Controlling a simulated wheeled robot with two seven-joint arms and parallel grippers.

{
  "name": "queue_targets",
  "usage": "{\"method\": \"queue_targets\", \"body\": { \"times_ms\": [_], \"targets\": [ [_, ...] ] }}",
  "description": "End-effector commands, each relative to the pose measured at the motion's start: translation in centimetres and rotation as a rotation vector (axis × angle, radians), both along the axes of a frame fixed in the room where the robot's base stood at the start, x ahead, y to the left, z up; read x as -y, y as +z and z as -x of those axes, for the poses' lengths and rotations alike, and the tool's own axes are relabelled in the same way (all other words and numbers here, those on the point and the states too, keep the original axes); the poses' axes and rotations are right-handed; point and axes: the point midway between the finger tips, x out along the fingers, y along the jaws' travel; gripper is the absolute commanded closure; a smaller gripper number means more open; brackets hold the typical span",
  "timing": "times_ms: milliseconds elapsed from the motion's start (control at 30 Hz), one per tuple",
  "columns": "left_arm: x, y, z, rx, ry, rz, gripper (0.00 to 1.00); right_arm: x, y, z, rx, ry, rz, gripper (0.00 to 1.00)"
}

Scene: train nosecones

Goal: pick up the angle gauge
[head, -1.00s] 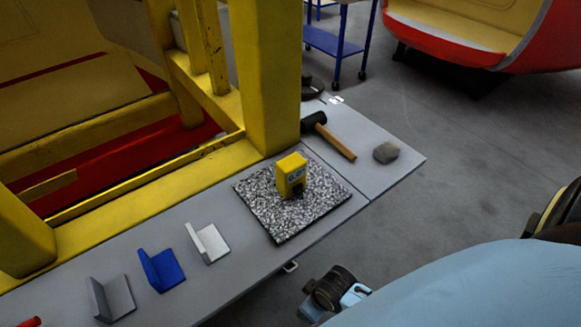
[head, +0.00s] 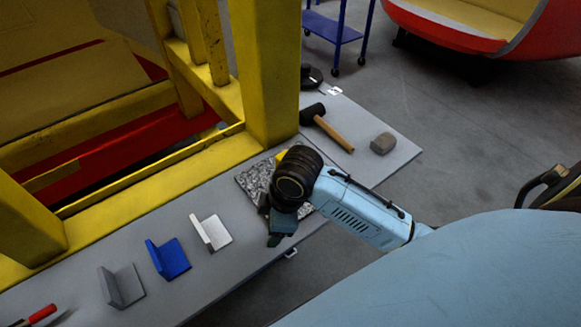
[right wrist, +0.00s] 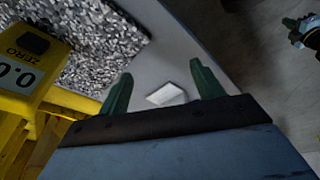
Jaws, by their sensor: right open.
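The angle gauge is a yellow box with a "0.0" display and a ZERO label, at the left edge of the right wrist view (right wrist: 25,70). In the head view only a yellow sliver of it (head: 281,156) shows behind my right wrist. It is on a speckled granite plate (head: 252,181). My right gripper (head: 277,226) is over the plate's front edge. In the right wrist view its green fingers (right wrist: 162,88) are apart and empty, with the gauge outside them to the left. A gripper that seems to be my left (right wrist: 302,28) shows small at the upper right there.
Silver (head: 211,232), blue (head: 168,258) and grey (head: 121,287) angle brackets stand along the bench to the left. A hammer (head: 328,129) and a brownish block (head: 383,143) lie on the right. Yellow posts (head: 265,75) rise behind the plate.

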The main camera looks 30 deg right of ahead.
Motion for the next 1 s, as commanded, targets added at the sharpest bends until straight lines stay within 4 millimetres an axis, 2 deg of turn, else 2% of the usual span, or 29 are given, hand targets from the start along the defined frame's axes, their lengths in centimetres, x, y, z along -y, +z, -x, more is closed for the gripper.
{"method": "queue_targets", "body": {
  "times_ms": [33,167,300,500,600,700,767,1000],
  "targets": [
    [0.0,0.0,0.0,0.0,0.0,0.0,1.0,0.6,0.8,-1.7,0.005,0.066,0.03,0.34],
    [0.0,0.1,0.1,-0.001,0.0,0.0,1.0,2.7,3.0,-5.3,-0.018,0.261,0.108,0.34],
    [0.0,0.2,0.1,-0.001,0.0,0.0,1.0,6.0,6.4,-8.8,-0.057,0.423,0.183,0.34],
    [0.0,0.2,0.1,-0.002,0.0,0.0,1.0,10.2,11.0,-11.8,-0.105,0.55,0.234,0.34],
    [0.0,0.2,0.2,-0.003,0.0,0.0,1.0,11.4,12.5,-12.4,-0.117,0.578,0.24,0.34],
    [0.0,0.2,0.2,-0.003,0.0,0.0,1.0,12.0,12.9,-12.6,-0.125,0.592,0.241,0.34],
    [0.0,0.2,0.2,-0.004,0.0,0.0,1.0,12.1,12.4,-12.6,-0.129,0.596,0.24,0.34],
    [0.0,0.3,0.2,-0.004,0.0,0.0,1.0,12.1,7.8,-12.6,-0.13,0.596,0.24,0.34]
  ]
}}
